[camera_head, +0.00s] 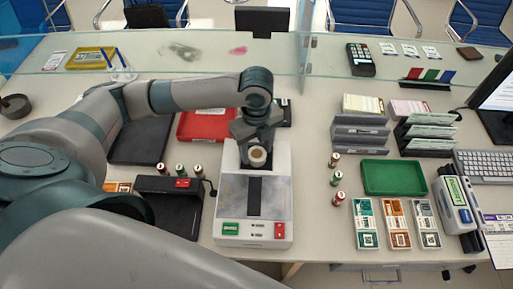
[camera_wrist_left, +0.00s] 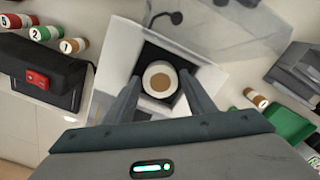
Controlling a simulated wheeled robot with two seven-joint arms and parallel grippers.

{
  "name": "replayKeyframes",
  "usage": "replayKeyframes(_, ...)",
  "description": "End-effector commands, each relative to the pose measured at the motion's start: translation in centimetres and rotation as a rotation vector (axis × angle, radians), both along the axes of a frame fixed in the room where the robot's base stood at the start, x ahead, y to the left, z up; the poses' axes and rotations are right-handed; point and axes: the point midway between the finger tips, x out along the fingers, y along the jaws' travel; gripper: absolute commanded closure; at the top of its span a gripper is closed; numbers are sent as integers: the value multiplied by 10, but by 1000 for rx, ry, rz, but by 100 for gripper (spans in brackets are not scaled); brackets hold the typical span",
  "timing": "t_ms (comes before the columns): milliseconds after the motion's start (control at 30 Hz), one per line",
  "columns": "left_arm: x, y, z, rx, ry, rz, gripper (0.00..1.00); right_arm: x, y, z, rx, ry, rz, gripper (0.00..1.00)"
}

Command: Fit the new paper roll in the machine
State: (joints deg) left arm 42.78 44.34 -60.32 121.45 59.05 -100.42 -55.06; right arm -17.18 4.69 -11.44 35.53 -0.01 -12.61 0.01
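A white machine (camera_head: 281,192) stands on the counter with a dark open well at its back; in the left wrist view its white housing (camera_wrist_left: 113,68) surrounds the well. A pale paper roll with a brown core (camera_head: 257,155) is at the well, end up; it also shows in the left wrist view (camera_wrist_left: 160,79). My left gripper (camera_wrist_left: 161,76) points down over the well, with one finger on each side of the roll, very close to it. I cannot tell whether the fingers press on the roll, or whether it rests in the well. My right gripper is not in view.
A black device with a red switch (camera_head: 165,200) and small numbered rolls (camera_head: 180,170) stand left of the machine. A red tray (camera_head: 204,126) is behind left. More small rolls (camera_head: 337,178) and a green tray (camera_head: 394,177) are at right. A glass screen (camera_head: 170,62) crosses behind.

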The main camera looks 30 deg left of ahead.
Motion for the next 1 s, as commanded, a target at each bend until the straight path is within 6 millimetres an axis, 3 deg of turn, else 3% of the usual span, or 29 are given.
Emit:
replayKeyframes(267,0,0,2,0,-1,0,50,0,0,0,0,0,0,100)
replayKeyframes(467,1,0,15,-2,-3,-1,50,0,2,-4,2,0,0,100)
replayKeyframes(1000,1,0,102,-1,-5,-1,50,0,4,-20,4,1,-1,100)
